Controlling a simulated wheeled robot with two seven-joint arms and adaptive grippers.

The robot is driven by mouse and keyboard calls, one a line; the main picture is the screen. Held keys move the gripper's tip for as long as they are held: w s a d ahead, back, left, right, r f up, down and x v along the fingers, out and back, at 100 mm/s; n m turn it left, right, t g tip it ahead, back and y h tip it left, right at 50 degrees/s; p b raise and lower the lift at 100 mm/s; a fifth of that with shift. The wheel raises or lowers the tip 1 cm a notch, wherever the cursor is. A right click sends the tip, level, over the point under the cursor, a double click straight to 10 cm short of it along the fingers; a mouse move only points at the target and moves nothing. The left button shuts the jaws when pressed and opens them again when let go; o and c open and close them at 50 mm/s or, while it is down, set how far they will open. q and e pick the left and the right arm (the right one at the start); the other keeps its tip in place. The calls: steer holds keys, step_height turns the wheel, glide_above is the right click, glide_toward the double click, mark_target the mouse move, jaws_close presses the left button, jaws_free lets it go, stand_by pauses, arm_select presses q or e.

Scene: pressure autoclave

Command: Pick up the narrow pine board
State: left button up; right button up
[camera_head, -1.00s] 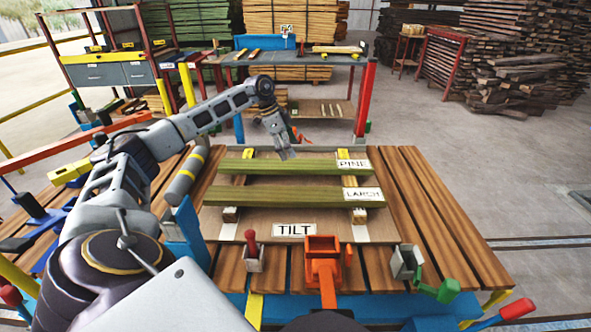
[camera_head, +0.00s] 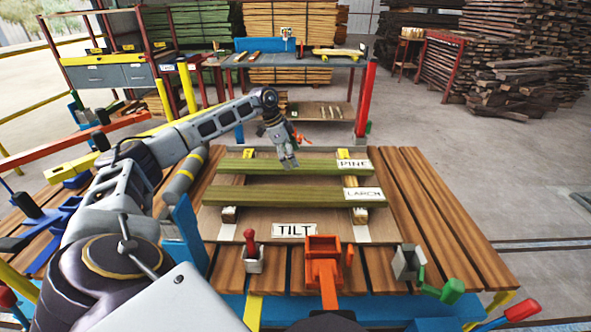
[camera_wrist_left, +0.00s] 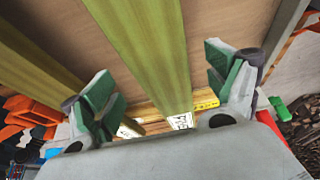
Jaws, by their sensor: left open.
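The pine board (camera_head: 250,165) is a long greenish-yellow plank lying across the tilted panel, with a PINE label at its right end. The similar larch board (camera_head: 290,196) lies parallel in front of it. My left gripper (camera_head: 289,163) is over the middle of the pine board and hides a short stretch of it. In the left wrist view the gripper (camera_wrist_left: 163,88) is open and empty. The pine board (camera_wrist_left: 148,45) runs between its two green-padded fingers in that picture; I cannot tell whether they touch it. The larch board (camera_wrist_left: 35,72) is off to the left.
The panel (camera_head: 268,222) with a TILT label sits on a slatted wooden table (camera_head: 440,205). An orange bracket (camera_head: 322,265), a red-knobbed lever (camera_head: 251,248) and a green-handled clamp (camera_head: 410,262) line the front. A second bench (camera_head: 340,60) stands behind. The table's right side is clear.

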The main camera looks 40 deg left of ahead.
arm_select(q)
steer(key=shift+b+x, duration=0.35)
steer(key=shift+x, duration=0.9)
steer(key=shift+f, duration=0.1)
arm_select(e)
steer(key=shift+s+a+f, duration=0.15)
steer(key=shift+f, duration=0.25)
steer(key=shift+s+a+f, duration=0.1)
steer(key=shift+s+f, duration=0.05)
steer(key=shift+f, duration=0.2)
steer(key=shift+w+r, duration=0.15)
arm_select(q)
steer(key=shift+c, duration=0.8)
steer(key=c, duration=1.3)
steer(key=shift+c, duration=0.2)
steer(key=shift+r, duration=0.25)
arm_select(e)
steer(key=shift+r, duration=0.1)
